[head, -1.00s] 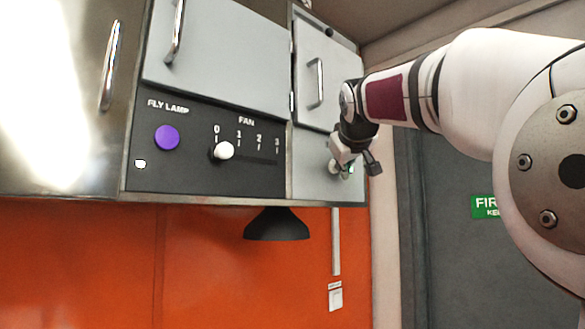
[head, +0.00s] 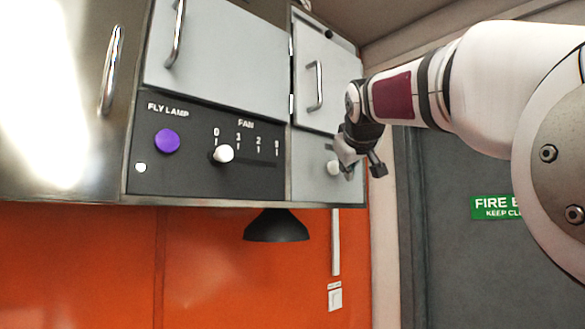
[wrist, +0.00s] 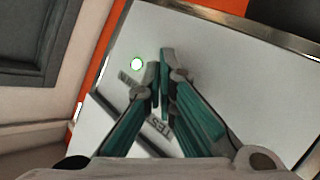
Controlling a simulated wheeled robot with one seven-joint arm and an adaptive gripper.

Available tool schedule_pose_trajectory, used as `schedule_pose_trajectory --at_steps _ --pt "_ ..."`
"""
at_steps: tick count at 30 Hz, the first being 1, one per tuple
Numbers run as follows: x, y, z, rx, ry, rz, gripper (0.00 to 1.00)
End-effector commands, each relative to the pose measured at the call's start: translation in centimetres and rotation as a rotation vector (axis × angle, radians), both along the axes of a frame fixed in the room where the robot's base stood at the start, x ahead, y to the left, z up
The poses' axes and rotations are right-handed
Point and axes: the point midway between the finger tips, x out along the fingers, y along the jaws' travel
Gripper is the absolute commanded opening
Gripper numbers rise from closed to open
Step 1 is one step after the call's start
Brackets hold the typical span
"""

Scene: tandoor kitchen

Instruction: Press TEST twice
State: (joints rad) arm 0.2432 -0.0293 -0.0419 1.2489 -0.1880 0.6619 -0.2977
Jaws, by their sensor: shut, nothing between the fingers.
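The word TEST (wrist: 160,125) shows upside down on a pale panel in the wrist view, partly covered by my fingers. Contact cannot be told.
Left of that panel are a purple FLY LAMP button (head: 167,141) and a white FAN knob (head: 223,153) at 0. Door handles (head: 315,86) stick out above. A black lamp shade (head: 277,226) hangs below the cabinet, and a wall switch (head: 335,296) is lower right.

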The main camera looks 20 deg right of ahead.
Motion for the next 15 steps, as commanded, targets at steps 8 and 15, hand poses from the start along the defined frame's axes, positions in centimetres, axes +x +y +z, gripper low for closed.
schedule_pose_trajectory --at_steps 8,15 --pt "0.0 0.0 0.0 0.0 0.0 0.0 0.0" --pt "-1.8 -0.6 0.2 0.0 -0.001 -0.001 0.0"
